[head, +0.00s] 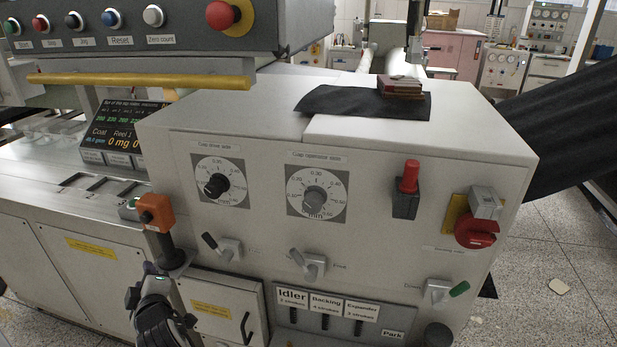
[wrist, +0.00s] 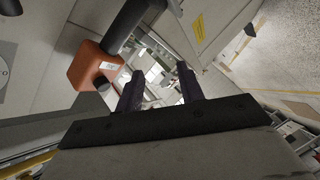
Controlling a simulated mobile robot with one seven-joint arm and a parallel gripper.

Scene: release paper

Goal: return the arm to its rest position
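My gripper (head: 148,284) is low at the left of centre in the head view, in front of the machine's cabinet. In the wrist view my gripper (wrist: 160,82) shows two dark fingers standing apart, with nothing between them. An orange-topped lever with a black shaft (head: 156,212) stands just above my gripper in the head view. In the wrist view the orange head (wrist: 95,66) is left of the fingers, with a gap between. I cannot tell how far the gripper is from the lever's base.
The machine's front panel (head: 270,220) carries two dials, switches and a red rotary knob (head: 475,229). A button console (head: 130,28) and yellow bar (head: 140,81) overhang at upper left. Labelled levers (head: 326,315) sit low centre. Speckled floor (head: 545,270) is mostly open at right.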

